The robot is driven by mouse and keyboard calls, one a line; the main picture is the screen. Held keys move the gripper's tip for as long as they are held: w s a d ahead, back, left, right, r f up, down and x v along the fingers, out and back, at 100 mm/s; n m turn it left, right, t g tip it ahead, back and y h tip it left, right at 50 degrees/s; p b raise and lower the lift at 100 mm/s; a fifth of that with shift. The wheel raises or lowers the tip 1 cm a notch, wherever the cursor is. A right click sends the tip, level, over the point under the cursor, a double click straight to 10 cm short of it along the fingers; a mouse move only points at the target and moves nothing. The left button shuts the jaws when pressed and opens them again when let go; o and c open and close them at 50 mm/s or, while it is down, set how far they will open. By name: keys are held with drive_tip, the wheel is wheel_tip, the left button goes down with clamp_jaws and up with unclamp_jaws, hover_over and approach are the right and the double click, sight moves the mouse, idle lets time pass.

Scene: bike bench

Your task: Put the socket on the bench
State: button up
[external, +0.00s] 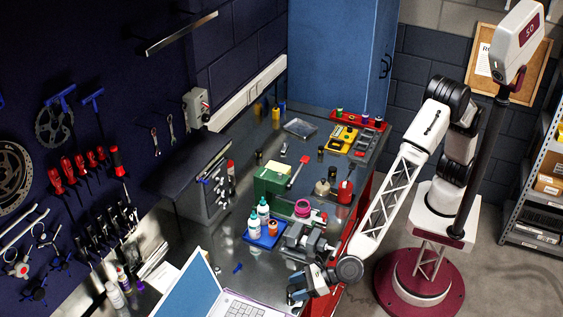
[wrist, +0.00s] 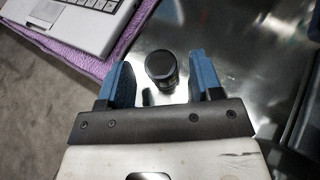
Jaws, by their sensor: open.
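A small dark cylindrical socket (wrist: 161,68) stands upright on the metal bench (wrist: 235,22) in the wrist view. It is between the two blue fingers of my gripper (wrist: 160,78), with a gap visible on each side. My gripper is open and holds nothing. In the external view my gripper (external: 298,288) is low at the bench's front edge, beside the laptop; the socket there is hidden or too small to make out.
A laptop (external: 240,308) lies close by on a purple cloth (wrist: 75,48). A grey vise (external: 303,240) stands just behind my gripper. A blue tray (external: 266,238) with white bottles is farther back. The floor (wrist: 35,100) shows beyond the bench edge.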

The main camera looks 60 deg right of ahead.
drive_tip(key=v, duration=1)
idle(0.9)
drive_tip(key=w+d+r+n+g, duration=0.1)
drive_tip(key=w+d+r+n, duration=0.35)
drive_tip(key=w+d, duration=0.75)
drive_tip(key=w+d+r+n+g, duration=0.1)
drive_tip(key=w+d+r+n, duration=0.4)
drive_tip(key=w+d, duration=0.8)
drive_tip(key=d+r+n+g, duration=0.1)
drive_tip(key=d+r+n, duration=0.35)
drive_tip(key=d, duration=0.95)
drive_tip(key=s+d+r+n+g+h, duration=0.15)
drive_tip(key=s+d+n, duration=0.25)
drive_tip(key=d, duration=1)
drive_tip(key=s+d+r+n+g+h, duration=0.15)
drive_tip(key=s+d+n, duration=0.25)
drive_tip(key=d, duration=1)
drive_tip(key=s+d+f+n+g+h, duration=0.1)
drive_tip(key=s+d+n+h, duration=0.1)
drive_tip(key=s+d, duration=0.7)
drive_tip(key=s+d+f+n+g+h, duration=0.1)
drive_tip(key=s+d+n, duration=0.4)
drive_tip(key=s+d, duration=0.5)
drive_tip(key=shift+s+d+f+g+h, duration=0.15)
drive_tip(key=shift+d+f+g+h, duration=0.2)
drive_tip(key=shift+f+h, duration=0.5)
